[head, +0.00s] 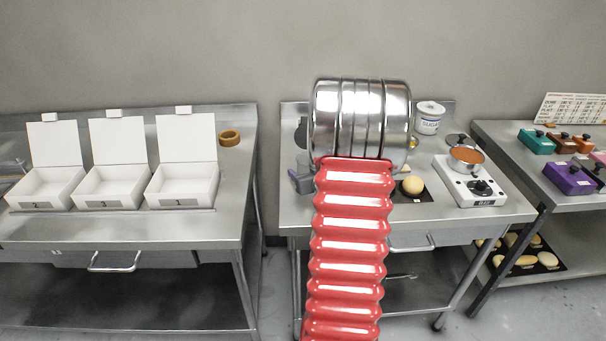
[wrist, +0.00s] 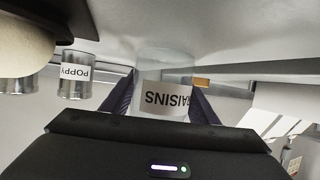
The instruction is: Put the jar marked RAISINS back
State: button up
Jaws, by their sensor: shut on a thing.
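The RAISINS jar (wrist: 164,66) is a clear glass jar with a white label, shown upside down in the wrist view. My gripper (wrist: 161,98) is shut on it, with one dark purple finger on each side. What the jar contains is hard to make out. A clear jar marked POPPY (wrist: 76,74) shows to the left in the wrist view, apart from the held jar. Another clear jar (wrist: 18,86) is at the far left, partly hidden by a round beige thing.
Three open white boxes (head: 112,187) and a wooden ring (head: 229,138) stand on the left table. The middle table holds a SUGAR canister (head: 428,117), a scale (head: 470,184) with a filled pan, and a dough ball (head: 412,186). Coloured boxes (head: 569,178) crowd the right table.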

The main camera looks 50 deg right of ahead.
jog(key=shift+f, duration=0.2)
jog(key=o, duration=1.2)
jog(key=shift+s+r, duration=0.1)
jog(key=shift+r, duration=0.05)
jog(key=shift+v, duration=5.9)
jog(key=shift+s, duration=0.2)
